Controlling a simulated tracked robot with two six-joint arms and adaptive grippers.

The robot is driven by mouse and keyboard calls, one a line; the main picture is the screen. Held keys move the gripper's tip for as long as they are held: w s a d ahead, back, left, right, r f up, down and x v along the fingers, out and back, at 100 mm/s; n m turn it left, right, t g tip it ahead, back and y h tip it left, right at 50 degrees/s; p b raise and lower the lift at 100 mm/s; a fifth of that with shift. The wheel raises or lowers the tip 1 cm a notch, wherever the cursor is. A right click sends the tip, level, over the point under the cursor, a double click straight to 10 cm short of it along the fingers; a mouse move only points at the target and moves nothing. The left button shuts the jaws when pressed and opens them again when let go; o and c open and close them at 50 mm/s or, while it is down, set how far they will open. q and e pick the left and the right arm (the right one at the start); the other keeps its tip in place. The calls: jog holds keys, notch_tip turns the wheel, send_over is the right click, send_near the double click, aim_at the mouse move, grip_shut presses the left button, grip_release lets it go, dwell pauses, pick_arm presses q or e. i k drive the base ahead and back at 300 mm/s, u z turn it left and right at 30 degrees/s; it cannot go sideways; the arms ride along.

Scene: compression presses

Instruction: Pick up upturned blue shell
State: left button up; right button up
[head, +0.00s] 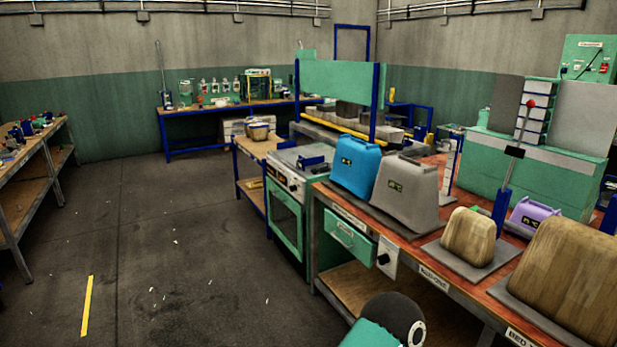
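A blue shell (357,168) with a dark label stands on the left part of the red-topped bench (462,172). It is wider at the bottom than at the top, with its closed side up. Its right edge is close to a larger grey shell (405,190); I cannot tell if they touch. Neither of my grippers is in view. Only a teal and black part of my own arm shows at the bottom edge, well in front of the bench.
A wooden block (467,237), a purple shell (535,217) and a large wooden block (570,280) stand further right. A lever with a red knob (530,103) rises behind them. A green oven (287,215) adjoins the bench's left end. The floor (170,260) at left is open.

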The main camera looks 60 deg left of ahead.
aim_at(357, 162)
jog(key=z, duration=0.7)
jog(key=i, duration=0.15)
jog(key=u, duration=2.2)
jog(key=k, duration=0.7)
jog(key=u, duration=0.2)
jog(key=i, duration=0.75)
jog(key=z, duration=0.25)
jog(key=k, duration=0.9)
jog(key=u, duration=0.2)
jog(key=i, duration=0.75)
